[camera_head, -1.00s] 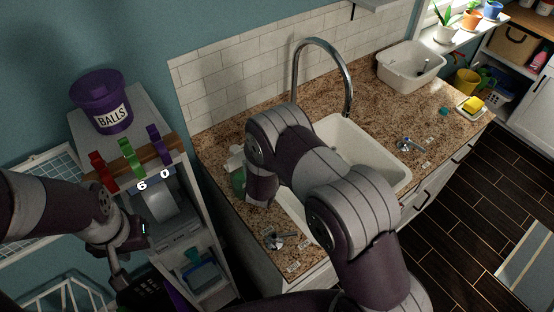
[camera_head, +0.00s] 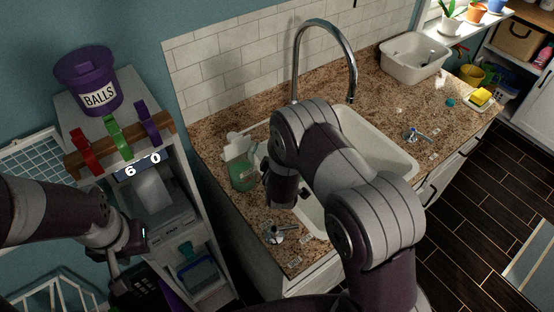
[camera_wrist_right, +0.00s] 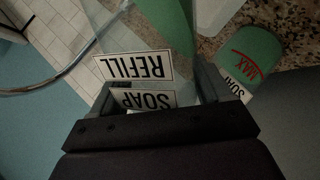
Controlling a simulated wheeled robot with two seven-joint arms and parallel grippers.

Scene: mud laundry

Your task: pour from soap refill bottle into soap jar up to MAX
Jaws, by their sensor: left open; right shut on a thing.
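My right gripper (camera_wrist_right: 155,98) is shut on the clear refill bottle (camera_wrist_right: 133,67), whose labels "SOAP" and "REFILL" show upside down in the right wrist view. Green shows in its far part. The soap jar (camera_wrist_right: 226,58) is green with a red MAX mark and sits beside the bottle, to its right in that view. I cannot tell its level. In the head view a green container, which looks like the jar (camera_head: 242,174), stands on the counter left of the sink, close to my right wrist. The right fingertips are hidden there. My left gripper (camera_head: 143,236) is open and empty at the left.
A white item (camera_head: 235,147) stands behind the green container. The sink (camera_head: 388,158) has a tall faucet (camera_head: 322,25). A shelf unit at left bears a purple BALLS bucket (camera_head: 88,80) and coloured clips (camera_head: 117,138). A white basin (camera_head: 412,62) stands at the back right.

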